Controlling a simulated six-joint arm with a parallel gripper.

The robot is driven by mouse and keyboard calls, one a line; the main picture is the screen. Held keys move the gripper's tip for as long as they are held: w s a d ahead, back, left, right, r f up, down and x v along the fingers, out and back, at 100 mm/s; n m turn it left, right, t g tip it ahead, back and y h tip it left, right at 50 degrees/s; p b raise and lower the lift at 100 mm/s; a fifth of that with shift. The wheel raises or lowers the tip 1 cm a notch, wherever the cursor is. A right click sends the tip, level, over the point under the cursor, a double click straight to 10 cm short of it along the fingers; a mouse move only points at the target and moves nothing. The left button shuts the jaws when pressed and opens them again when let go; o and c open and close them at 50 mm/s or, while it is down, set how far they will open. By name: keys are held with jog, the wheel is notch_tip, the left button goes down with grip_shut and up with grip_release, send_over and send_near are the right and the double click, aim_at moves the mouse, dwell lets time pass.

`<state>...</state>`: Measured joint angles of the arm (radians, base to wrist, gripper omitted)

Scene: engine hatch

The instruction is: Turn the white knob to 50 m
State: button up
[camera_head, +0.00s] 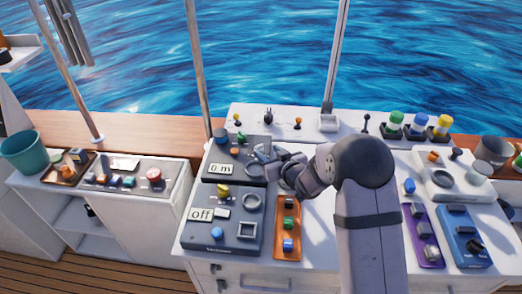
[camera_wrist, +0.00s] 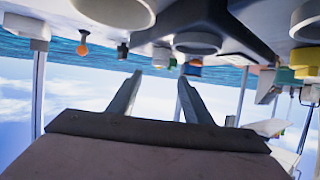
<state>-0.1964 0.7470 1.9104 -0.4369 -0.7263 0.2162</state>
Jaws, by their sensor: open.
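A dark panel (camera_head: 215,155) on the console has a display (camera_head: 220,169) that reads "0 m". My gripper (camera_head: 262,150) is open at the right side of this panel, reaching in from the right. The wrist view is upside down and shows the two fingers (camera_wrist: 160,78) apart. A small white knob (camera_wrist: 161,55) shows in line with the gap between the fingers. I cannot tell whether they touch it. In the head view, my gripper hides most of this spot, so the knob's pointer cannot be read.
A lower dark panel (camera_head: 236,238) has a display reading "off". An orange block (camera_head: 287,228) with several knobs stands right of it. Small levers (camera_head: 268,117) stand on the back ledge. Purple (camera_head: 424,237) and blue (camera_head: 465,240) boxes are at the right.

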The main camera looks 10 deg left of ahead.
aim_at(260, 149)
jog(key=shift+w+f, duration=0.1)
jog(key=shift+f, duration=0.8)
jog(key=shift+w+a, duration=0.1)
jog(key=shift+p+x, duration=1.35)
jog(key=shift+x, duration=2.1)
jog(key=shift+f, duration=0.1)
jog(key=c, duration=1)
